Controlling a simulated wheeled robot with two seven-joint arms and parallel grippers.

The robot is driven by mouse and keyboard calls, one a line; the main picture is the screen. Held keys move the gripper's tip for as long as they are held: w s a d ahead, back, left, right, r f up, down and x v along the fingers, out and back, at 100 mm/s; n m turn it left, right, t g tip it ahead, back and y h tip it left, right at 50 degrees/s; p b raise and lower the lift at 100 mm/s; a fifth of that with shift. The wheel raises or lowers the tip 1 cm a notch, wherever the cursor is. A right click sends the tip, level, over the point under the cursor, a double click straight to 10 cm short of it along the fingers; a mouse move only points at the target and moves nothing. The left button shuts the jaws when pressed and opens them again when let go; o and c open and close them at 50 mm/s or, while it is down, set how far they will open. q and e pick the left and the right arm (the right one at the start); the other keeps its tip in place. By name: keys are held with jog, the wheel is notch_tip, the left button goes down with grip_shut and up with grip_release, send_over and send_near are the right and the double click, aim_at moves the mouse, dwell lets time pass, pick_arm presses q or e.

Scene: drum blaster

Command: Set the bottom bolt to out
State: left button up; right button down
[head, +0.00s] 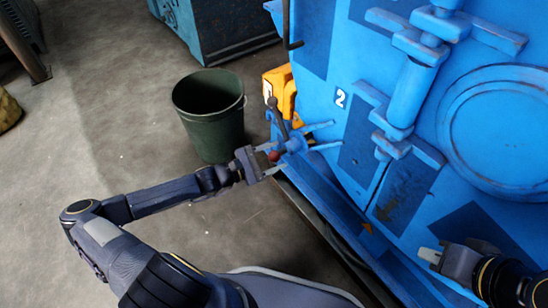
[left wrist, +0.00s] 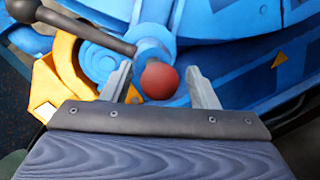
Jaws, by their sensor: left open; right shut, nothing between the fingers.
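A red ball knob (head: 273,156) sits on a blue fitting (head: 295,143) at the lower left edge of the blue machine. I take this to be the bottom bolt's handle. My left gripper (head: 276,158) is open, with its fingers on either side of the knob. In the left wrist view the red knob (left wrist: 160,80) shows between the two open fingertips (left wrist: 158,74), with a gap on each side. A dark lever (left wrist: 85,27) rises from the same fitting beside the knob. My right gripper (head: 430,255) is shut and empty in front of the machine at lower right.
The blue machine door (head: 330,100) fills the right side. A yellow part (head: 281,90) stands just behind the fitting. A dark green bin (head: 210,115) stands on the floor left of it. The concrete floor (head: 110,130) is clear further left.

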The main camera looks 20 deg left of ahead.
pick_arm(q)
jog(key=shift+d, duration=0.1)
grip_shut()
dwell(0.3)
jog(key=shift+w+f, duration=0.1)
